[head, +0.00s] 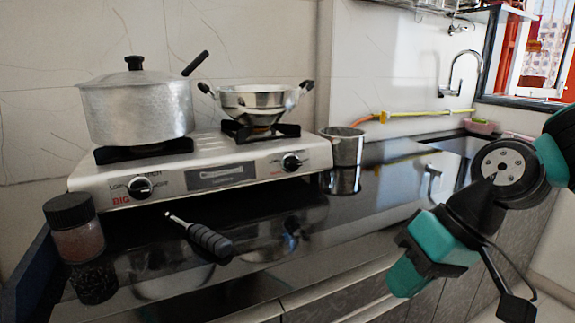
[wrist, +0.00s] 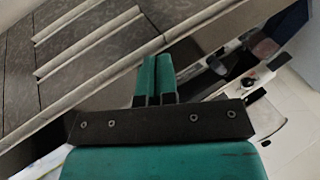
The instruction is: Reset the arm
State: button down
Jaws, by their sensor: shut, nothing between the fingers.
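My arm with its teal and black links comes in from the right in the head view. My gripper (wrist: 154,80) shows in the wrist view with its two teal fingers side by side, shut and empty. In the head view the arm's teal end (head: 425,262) hangs in front of the counter's front edge, at the lower right. It touches nothing that I can see, and the fingertips cannot be made out there. In the wrist view the fingers point toward grey cabinet fronts (wrist: 95,60) with pale strips.
The black counter (head: 290,235) holds a two-burner stove (head: 215,178) with a lidded pot (head: 137,105) and a steel pan (head: 252,103). A metal cup (head: 344,147), a black-handled utensil (head: 205,240) and a spice jar (head: 75,228) stand or lie around it. A faucet (head: 461,72) is at the back right.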

jog(key=s+r+n+h, duration=0.1)
jog(key=s+n+h, duration=0.15)
jog(key=s, duration=0.65)
notch_tip(320, 180, up, 20)
jog(key=p, duration=2)
jog(key=shift+s+a+g, duration=0.25)
jog(key=shift+s+g, duration=0.15)
jog(key=shift+s, duration=0.05)
jog(key=shift+r+n+y, duration=0.1)
jog(key=shift+n+y, duration=0.15)
